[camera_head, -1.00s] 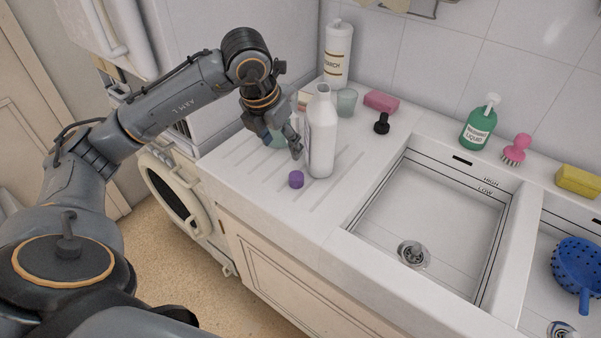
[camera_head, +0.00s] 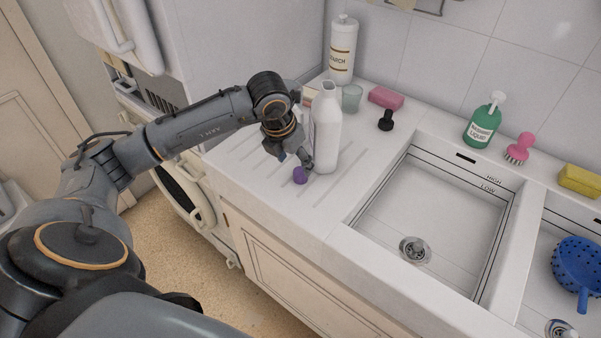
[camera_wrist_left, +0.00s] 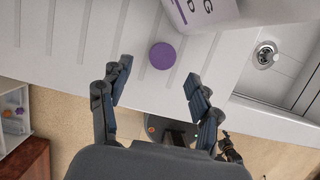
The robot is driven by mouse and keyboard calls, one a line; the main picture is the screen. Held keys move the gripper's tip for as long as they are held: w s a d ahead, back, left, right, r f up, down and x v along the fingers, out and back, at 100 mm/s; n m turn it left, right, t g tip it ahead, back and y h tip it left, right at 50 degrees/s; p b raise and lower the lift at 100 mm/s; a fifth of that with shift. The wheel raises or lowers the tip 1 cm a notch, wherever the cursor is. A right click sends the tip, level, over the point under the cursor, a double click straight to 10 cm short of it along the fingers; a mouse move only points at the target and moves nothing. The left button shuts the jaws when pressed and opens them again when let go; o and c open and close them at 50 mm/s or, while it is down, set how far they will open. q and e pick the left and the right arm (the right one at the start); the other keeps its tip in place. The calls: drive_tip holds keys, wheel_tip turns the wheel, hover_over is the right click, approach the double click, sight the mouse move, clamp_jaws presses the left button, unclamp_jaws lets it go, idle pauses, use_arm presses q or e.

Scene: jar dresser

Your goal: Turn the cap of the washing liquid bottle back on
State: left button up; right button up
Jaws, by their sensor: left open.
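The tall white bottle (camera_head: 327,135) stands upright on the ribbed drainboard, with no cap on its neck. Part of its lettered label shows at the top of the left wrist view (camera_wrist_left: 205,12). The purple cap (camera_head: 300,175) lies on the drainboard just in front of the bottle, apart from it. My left gripper (camera_head: 294,159) is at the cap, beside the bottle's lower left side. In the left wrist view the cap (camera_wrist_left: 162,56) sits between and slightly beyond the spread fingertips (camera_wrist_left: 158,74), touching neither. My right gripper is not in view.
A white starch bottle (camera_head: 342,50), a glass (camera_head: 351,98), a pink sponge (camera_head: 386,97) and a black stopper (camera_head: 386,121) stand behind. The sink (camera_head: 425,205) is to the right. A green pump bottle (camera_head: 482,125) and pink brush (camera_head: 518,150) stand behind it.

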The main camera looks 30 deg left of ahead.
sight(300, 172)
use_arm(q)
drive_tip(key=shift+f, duration=0.2)
drive_tip(key=p+x, duration=0.2)
drive_tip(key=x, duration=0.2)
drive_tip(key=shift+w+d+f, duration=0.15)
drive_tip(key=shift+w+f, duration=0.15)
drive_tip(key=shift+f, duration=0.05)
drive_tip(key=c, duration=0.9)
